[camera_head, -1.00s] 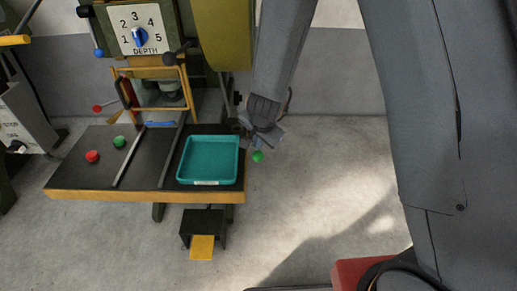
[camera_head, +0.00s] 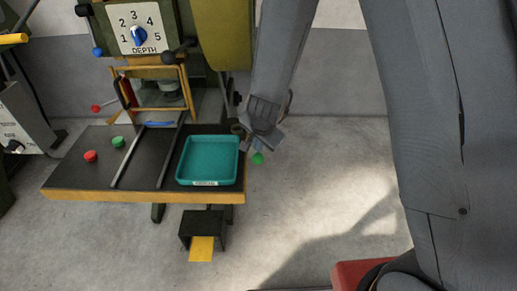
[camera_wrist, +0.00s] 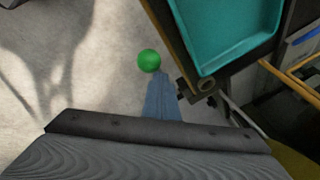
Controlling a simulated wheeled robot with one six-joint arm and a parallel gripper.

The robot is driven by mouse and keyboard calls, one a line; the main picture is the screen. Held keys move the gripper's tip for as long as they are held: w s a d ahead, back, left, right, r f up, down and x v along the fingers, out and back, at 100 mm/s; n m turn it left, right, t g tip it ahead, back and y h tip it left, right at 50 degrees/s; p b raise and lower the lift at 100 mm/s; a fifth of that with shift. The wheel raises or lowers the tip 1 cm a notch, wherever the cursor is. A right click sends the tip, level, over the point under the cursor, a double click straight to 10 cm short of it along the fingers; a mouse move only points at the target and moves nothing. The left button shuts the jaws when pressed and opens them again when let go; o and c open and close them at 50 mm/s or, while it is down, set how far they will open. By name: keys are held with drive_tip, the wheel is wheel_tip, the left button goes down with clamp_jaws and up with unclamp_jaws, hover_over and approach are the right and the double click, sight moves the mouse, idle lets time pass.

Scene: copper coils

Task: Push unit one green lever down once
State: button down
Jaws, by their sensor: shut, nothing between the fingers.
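The green ball knob (camera_head: 257,158) of the lever shows just right of the machine table's right edge in the head view. It also shows in the wrist view (camera_wrist: 149,61), just beyond my fingertips. My gripper (camera_head: 262,143) is shut and empty, pointing down at the table's right side, with its tips right above or against the knob. I cannot tell whether they touch. In the wrist view my shut fingers (camera_wrist: 161,98) hide the lever's rod.
A teal tray (camera_head: 206,183) sits on the table's right end, close to my gripper. Red (camera_head: 90,156) and green (camera_head: 118,142) buttons are on the table's left. A depth dial (camera_head: 139,36) is above. A yellow foot pedal (camera_head: 201,249) is below.

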sight(258, 154)
drive_tip(key=shift+s+f+b, duration=0.3)
drive_tip(key=shift+f+b, duration=0.4)
drive_tip(key=shift+b, duration=0.15)
drive_tip(key=shift+s+f+b, duration=0.3)
drive_tip(key=shift+f+b, duration=0.4)
drive_tip(key=shift+b, duration=0.1)
idle(1.7)
idle(0.5)
drive_tip(key=shift+w+r+p, duration=0.35)
drive_tip(key=shift+r+p, duration=0.55)
drive_tip(key=shift+p, duration=0.35)
drive_tip(key=shift+w+r+p, duration=0.4)
drive_tip(key=shift+r+p, duration=0.55)
drive_tip(key=shift+p, duration=0.3)
drive_tip(key=shift+w+r+p, duration=0.35)
drive_tip(key=shift+r+p, duration=0.55)
drive_tip(key=shift+p, duration=0.35)
drive_tip(key=r+p, duration=0.1)
drive_tip(key=p, duration=0.1)
drive_tip(key=w+r+p, duration=0.1)
drive_tip(key=r+p, duration=0.2)
drive_tip(key=p, duration=0.2)
drive_tip(key=shift+w+r, duration=0.4)
